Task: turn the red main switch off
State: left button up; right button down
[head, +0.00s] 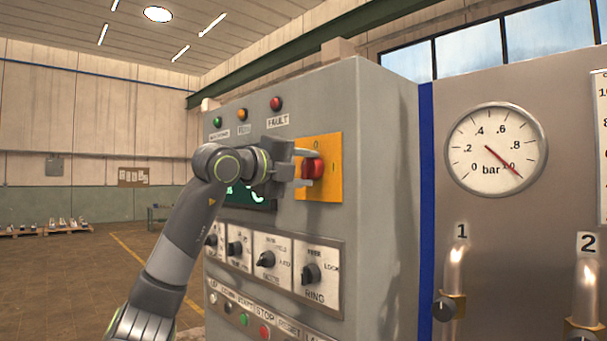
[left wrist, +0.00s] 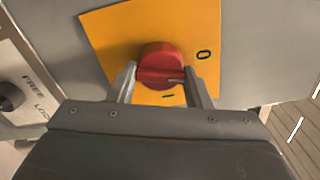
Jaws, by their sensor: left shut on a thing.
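The red main switch (head: 313,168) is a round knob on a yellow plate (head: 330,190) on the grey cabinet's front. In the left wrist view the red knob (left wrist: 160,62) sits between my two fingertips. The plate (left wrist: 110,38) carries a 0 to the knob's right and an I below it there. A short white line on the knob's bar lies toward the right, on the 0's side; I cannot tell exact alignment. My left gripper (head: 306,167) is shut on the knob, one finger above and one below in the head view. My right gripper is not in view.
Below are a panel of black selector knobs (head: 310,273) and a button row (head: 265,332). Green, orange and red lamps (head: 277,104) sit above. A dark screen (head: 250,196) is partly behind my arm. A gauge (head: 496,149) and numbered valves (head: 452,300) stand at right.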

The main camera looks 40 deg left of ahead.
pick_arm(q)
jog(key=shift+r+n+b, duration=0.1)
jog(key=shift+n+b, duration=0.3)
jog(key=shift+n, duration=1.2)
jog(key=o, duration=1)
jog(key=shift+s+a+b, duration=0.1)
jog(key=shift+s+b, duration=0.2)
jog(key=shift+s, duration=0.05)
jog(key=s+a+b, duration=0.1)
jog(key=s+b, duration=0.5)
jog(key=s, duration=1)
jog(key=shift+s+a, duration=0.2)
jog(key=shift+s, duration=0.15)
jog(key=shift+w, duration=0.1)
